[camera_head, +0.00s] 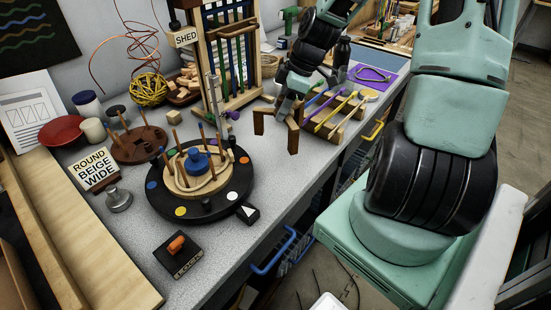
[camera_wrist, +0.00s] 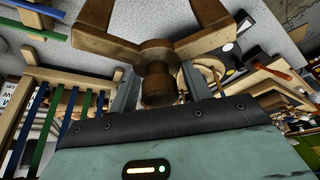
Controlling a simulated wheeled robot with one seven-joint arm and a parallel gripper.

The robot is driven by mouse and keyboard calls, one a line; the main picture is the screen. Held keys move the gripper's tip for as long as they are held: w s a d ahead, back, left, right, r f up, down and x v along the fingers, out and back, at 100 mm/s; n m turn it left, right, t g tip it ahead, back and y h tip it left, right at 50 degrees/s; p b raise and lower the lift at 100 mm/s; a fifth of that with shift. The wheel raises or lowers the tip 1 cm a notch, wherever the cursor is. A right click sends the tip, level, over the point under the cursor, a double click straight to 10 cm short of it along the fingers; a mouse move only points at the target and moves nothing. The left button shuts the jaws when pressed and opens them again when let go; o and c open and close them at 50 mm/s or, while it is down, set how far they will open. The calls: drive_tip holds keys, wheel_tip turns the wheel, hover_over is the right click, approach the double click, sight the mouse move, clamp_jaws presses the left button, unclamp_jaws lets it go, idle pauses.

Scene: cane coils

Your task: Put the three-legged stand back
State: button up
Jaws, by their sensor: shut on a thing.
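The three-legged stand is brown wood, with a round hub and arms that bend into legs. In the head view the stand (camera_head: 292,138) hangs in front of the rack, above the grey bench, between the black turntable and the slotted wooden holder. My gripper (camera_head: 284,104) is shut on it. In the wrist view the stand (camera_wrist: 156,55) fills the upper middle, its hub between the fingers of my gripper (camera_wrist: 160,88). Its far leg ends are cut off there. The stand seems clear of the bench, but the exact gap cannot be told.
The black turntable (camera_head: 208,208) with upright pegs stands left of the stand. The wooden holder (camera_head: 333,131) with coloured rods is close on the right. The tall rack (camera_head: 236,103) with green and blue slats rises behind. Grey bench (camera_head: 262,205) is bare in front.

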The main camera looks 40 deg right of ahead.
drive_tip(key=shift+s+d+r, duration=0.1)
drive_tip(key=shift+d, duration=0.2)
drive_tip(key=shift+f+n, duration=0.2)
drive_tip(key=shift+n, duration=0.1)
wheel_tip(320, 180, down, 10)
drive_tip(key=shift+r, duration=0.25)
drive_tip(key=shift+f, duration=0.15)
drive_tip(key=o, duration=1.1)
drive_tip(key=shift+s, duration=0.1)
